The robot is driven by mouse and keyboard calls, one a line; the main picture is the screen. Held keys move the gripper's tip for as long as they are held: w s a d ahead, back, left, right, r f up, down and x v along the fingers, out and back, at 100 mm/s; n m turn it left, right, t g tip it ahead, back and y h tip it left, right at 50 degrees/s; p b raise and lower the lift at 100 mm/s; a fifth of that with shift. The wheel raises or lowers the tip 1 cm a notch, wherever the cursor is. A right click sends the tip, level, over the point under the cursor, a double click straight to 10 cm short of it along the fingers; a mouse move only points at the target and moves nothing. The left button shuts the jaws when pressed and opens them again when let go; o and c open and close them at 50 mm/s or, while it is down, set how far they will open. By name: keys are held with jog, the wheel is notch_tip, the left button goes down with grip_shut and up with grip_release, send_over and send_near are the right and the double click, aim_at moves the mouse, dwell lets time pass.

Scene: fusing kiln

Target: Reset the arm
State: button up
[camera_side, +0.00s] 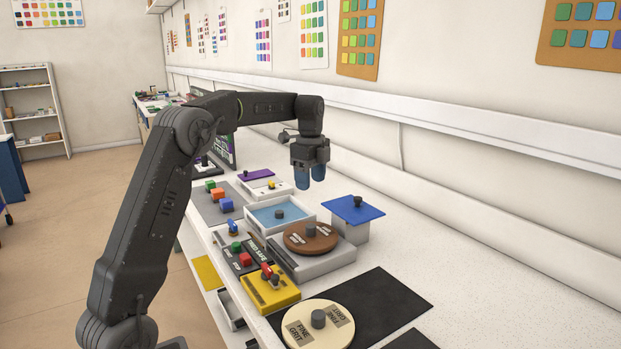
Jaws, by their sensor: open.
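My gripper (310,177) is in the middle of the side view, pointing down with its blue fingers apart. It hangs above the bench, over the area behind the light-blue-topped tray (268,219) and left of the blue-lidded box (353,210). It is open, and I see nothing between the fingers. My arm reaches up from the lower left and bends over the bench.
On the bench (470,290) are a brown disc (311,238) with a grey knob, a yellow box (270,291) with a red handle, a cream disc (318,326) on a black mat (390,300), and coloured blocks on a grey mat (205,206). The right side is clear.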

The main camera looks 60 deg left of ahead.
dwell(0.4)
jog(key=s+d+r+n+t, duration=0.2)
jog(key=s+d+r+n, duration=0.1)
jog(key=s+d, duration=0.4)
jog(key=s+d+r+n+t, duration=0.15)
jog(key=s+d+n, duration=0.3)
jog(key=d, duration=0.55)
jog(key=s+d+f+n+t, duration=0.1)
jog(key=s+d+f+n, duration=0.2)
jog(key=s, duration=0.4)
jog(key=s+d+f+n+t, duration=0.1)
jog(key=s+d+f+n, duration=0.1)
jog(key=s+d, duration=0.3)
jog(key=s+n, duration=0.1)
jog(key=s, duration=0.1)
jog(key=shift+s+f, duration=0.35)
jog(key=shift+f, duration=0.05)
